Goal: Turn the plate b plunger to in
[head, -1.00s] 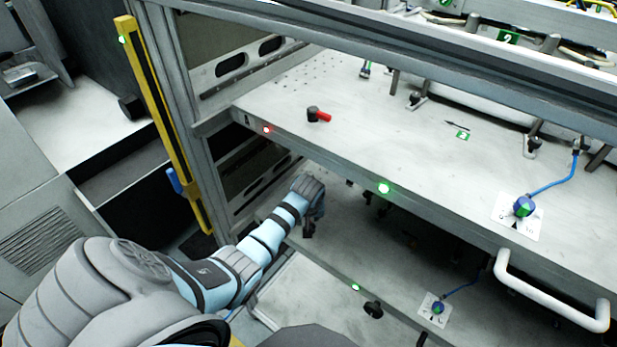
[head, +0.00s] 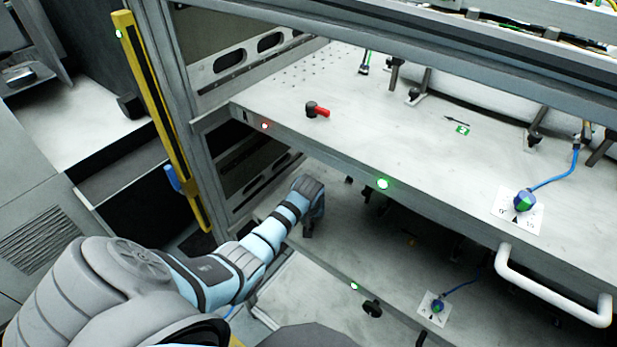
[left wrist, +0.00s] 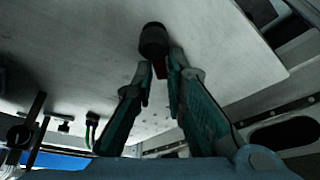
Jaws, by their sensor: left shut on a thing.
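The plate b plunger, a black cylinder (left wrist: 153,40) with a short red lever (left wrist: 160,69), shows in the left wrist view against a pale plate (left wrist: 95,45). My left gripper (left wrist: 161,66) is shut on the red lever, one finger on each side, just below the black cylinder. In the head view my left arm reaches over the lower plate (head: 335,262), under the upper plate's front edge. There the plunger is hidden behind my wrist and the upper plate.
The upper plate (head: 400,125) carries a similar black knob with a red lever (head: 317,110). Its front edge overhangs my wrist. A white handle (head: 550,290) sticks out at right, and a blue-green knob (head: 437,306) sits on the lower plate. A yellow post (head: 160,110) stands at left.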

